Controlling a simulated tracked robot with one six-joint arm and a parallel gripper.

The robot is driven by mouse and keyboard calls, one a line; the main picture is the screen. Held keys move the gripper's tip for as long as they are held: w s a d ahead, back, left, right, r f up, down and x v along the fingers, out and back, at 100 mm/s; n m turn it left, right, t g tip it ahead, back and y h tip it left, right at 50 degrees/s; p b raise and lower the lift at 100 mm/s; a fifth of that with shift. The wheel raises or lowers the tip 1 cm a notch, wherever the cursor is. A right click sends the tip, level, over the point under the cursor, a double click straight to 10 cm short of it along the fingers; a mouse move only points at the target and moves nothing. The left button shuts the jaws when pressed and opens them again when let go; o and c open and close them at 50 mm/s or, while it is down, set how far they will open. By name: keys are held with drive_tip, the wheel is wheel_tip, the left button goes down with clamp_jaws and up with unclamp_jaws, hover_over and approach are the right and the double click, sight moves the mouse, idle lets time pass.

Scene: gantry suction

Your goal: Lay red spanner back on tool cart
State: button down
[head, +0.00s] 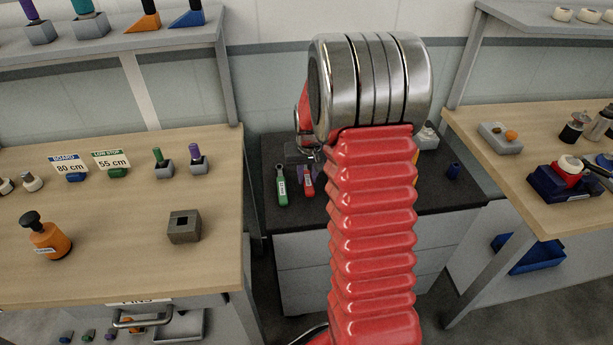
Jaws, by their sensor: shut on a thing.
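The tool cart (350,212) has a dark top and grey drawers and stands between two benches. My gripper (306,167) is mostly hidden behind my own arm, over the left part of the cart top. It is shut on the red spanner (308,186), whose red handle with a pale label shows just below it. I cannot tell whether the spanner touches the cart top. A green-handled tool (282,187) with a pale label lies just left of it.
The left bench (110,220) holds an orange bottle (48,238) and a grey block (184,227). The right bench (480,140) stands close by. My arm hides the cart's middle.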

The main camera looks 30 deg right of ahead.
drive_tip(key=shift+f, duration=0.1)
drive_tip(key=c, duration=1.5)
unclamp_jaws()
drive_tip(key=shift+c, duration=0.2)
drive_tip(key=v, duration=1.2)
